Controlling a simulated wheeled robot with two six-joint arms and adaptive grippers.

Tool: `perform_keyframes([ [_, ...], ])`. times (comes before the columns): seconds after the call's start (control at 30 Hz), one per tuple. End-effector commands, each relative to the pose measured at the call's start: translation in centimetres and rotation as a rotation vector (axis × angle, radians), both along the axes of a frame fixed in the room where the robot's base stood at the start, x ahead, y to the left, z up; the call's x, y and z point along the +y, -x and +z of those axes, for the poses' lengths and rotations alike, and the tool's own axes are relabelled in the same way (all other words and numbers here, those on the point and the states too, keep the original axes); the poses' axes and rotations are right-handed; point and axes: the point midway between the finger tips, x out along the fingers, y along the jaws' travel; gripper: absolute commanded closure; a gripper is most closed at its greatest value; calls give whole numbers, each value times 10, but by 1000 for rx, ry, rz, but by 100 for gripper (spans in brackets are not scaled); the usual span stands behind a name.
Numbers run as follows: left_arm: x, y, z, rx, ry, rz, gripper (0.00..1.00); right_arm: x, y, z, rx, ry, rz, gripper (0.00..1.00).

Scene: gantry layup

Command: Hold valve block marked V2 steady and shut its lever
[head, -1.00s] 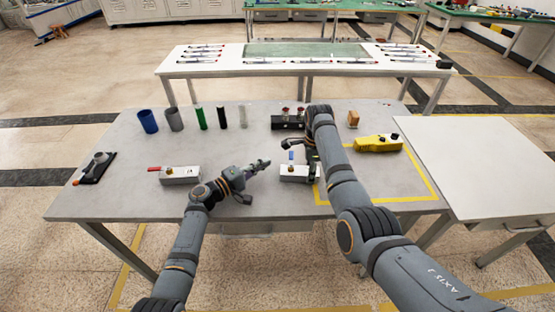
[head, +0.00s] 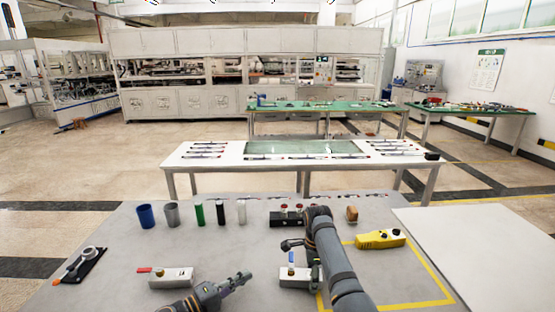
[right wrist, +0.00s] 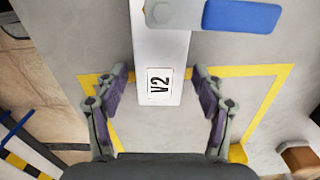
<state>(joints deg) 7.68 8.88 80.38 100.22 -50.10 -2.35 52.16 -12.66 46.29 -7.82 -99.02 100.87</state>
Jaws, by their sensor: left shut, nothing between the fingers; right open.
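The white valve block marked V2 (head: 292,284) lies on the grey table, with its blue lever (head: 291,257) pointing across the block's length. In the right wrist view the V2 label (right wrist: 159,84) faces the camera, and the blue lever (right wrist: 242,16) extends sideways at the top. My right gripper (right wrist: 161,80) is open, with one finger on each side of the block's labelled end and gaps between. In the head view my right arm partly hides that end. My left gripper (head: 245,279) is shut and empty, left of V2 and apart from it.
Another white block with a red lever (head: 170,278) stands to the left. Yellow tape marks the table (head: 440,285) at right.

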Motion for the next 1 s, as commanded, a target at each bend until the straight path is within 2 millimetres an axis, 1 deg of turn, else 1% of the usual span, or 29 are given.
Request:
perform_keyframes([
  [0.07, 0, 0, 0, 0, 0, 0, 100, 0, 0, 0, 0, 0, 0, 31],
  [0.17, 0, 0, 0, 0, 0, 0, 100, 0, -1, 8, -2, 0, 0, 31],
  [0.27, 0, 0, 0, 0, 0, 0, 100, 0, -1, 27, -4, -1, 0, 31],
  [0.5, 0, 0, 0, 0, 0, 0, 100, 0, -1, 86, -4, -1, 1, 31],
  [0.6, 0, 0, 0, 0, 0, 0, 100, 0, -1, 104, -3, 0, 1, 31],
  [0.7, 0, 0, 0, 0, 0, 0, 100, 0, 0, 114, 0, 0, 0, 31],
  [0.8, 0, 0, 0, 0, 0, 0, 100, 0, 0, 120, -1, 0, 0, 31],
  [1.0, 0, 0, 0, 0, 0, 0, 100, 0, 0, 120, 0, 0, 0, 31],
])
